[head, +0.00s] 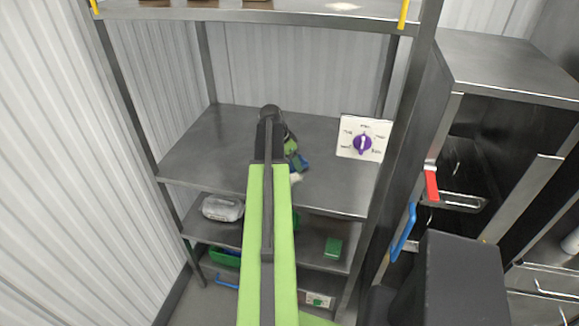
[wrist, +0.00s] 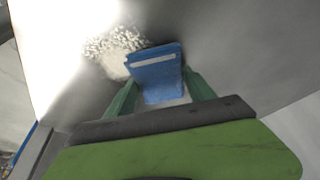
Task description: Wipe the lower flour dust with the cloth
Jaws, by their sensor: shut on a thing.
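My gripper (wrist: 161,80) is shut on a blue cloth (wrist: 156,72), which has a pale stripe and sits between the green fingers. A speckled whitish patch of flour dust (wrist: 108,45) lies on the grey surface just beyond and left of the cloth. The cloth's upper left edge overlaps the patch in the picture; I cannot tell whether it touches the surface. In the head view my gripper (head: 296,158) is over the middle shelf, with a bit of the blue cloth (head: 303,162) showing. A small pale spot (head: 296,178) beside it may be the dust. My arm hides part of the shelf.
The metal middle shelf (head: 215,150) is mostly bare. A white panel with a purple dial (head: 362,140) stands at its right. The upper shelf (head: 300,12) is above, with a pale patch (head: 343,6).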

